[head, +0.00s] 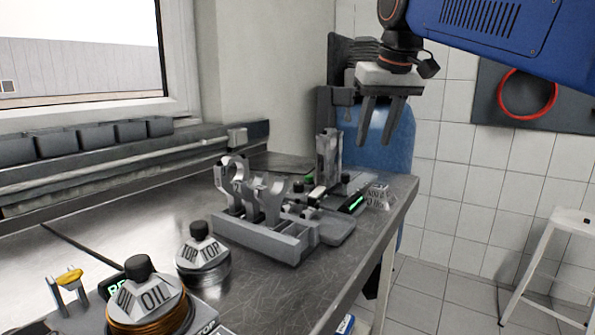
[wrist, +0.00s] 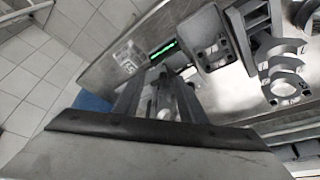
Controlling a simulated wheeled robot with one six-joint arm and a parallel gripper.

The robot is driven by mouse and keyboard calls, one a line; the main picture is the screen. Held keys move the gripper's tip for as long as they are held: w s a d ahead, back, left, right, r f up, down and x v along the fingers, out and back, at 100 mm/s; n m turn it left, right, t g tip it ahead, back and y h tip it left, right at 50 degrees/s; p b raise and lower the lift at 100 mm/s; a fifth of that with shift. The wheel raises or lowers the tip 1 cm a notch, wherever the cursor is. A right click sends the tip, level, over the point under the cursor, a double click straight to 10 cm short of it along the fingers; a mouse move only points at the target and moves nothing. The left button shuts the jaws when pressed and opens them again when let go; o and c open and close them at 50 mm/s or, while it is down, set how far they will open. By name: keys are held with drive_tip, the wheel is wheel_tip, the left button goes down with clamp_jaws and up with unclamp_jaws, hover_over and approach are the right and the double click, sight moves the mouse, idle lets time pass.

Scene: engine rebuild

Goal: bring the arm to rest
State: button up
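My blue arm reaches in from the upper right of the head view.
A blue drum (head: 385,145) stands behind. A white step stool (head: 545,260) stands right on open tiled floor.

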drive_tip(key=s+d+f, duration=0.3)
drive_tip(key=s+f, duration=0.5)
drive_tip(key=f, duration=0.4)
drive_tip(key=s+d+f+m, duration=0.1)
drive_tip(key=s+d+f, duration=0.2)
drive_tip(key=s+f, duration=0.6)
drive_tip(key=s+d+f, duration=0.2)
drive_tip(key=s+f, duration=0.6)
drive_tip(key=f, duration=0.7)
drive_tip(key=shift+s+d+f+m+h, duration=0.15)
drive_tip(key=shift+d+f+m+h, duration=0.15)
drive_tip(key=shift+d, duration=0.1)
drive_tip(key=shift+r, duration=0.1)
